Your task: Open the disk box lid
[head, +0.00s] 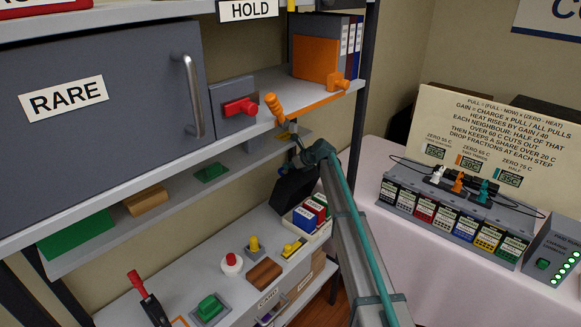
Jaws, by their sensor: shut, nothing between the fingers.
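The disk box appears to be the pale box (322,232) on the lower shelf, holding blue and red disks with white labels. A dark panel (293,188), which looks like its lid, stands raised and tilted at the back of the box. My gripper (290,136) is above this panel, at the end of my arm near the front edge of the upper shelf. It is small and partly lost against the shelf; it looks shut and empty. I cannot tell whether it touches the panel.
An orange handle (273,107) and an orange knob (339,83) project at the upper shelf edge. A red-handled latch (240,107) is beside the RARE cabinet (104,100). A cartridge rack (455,215) stands on the right table.

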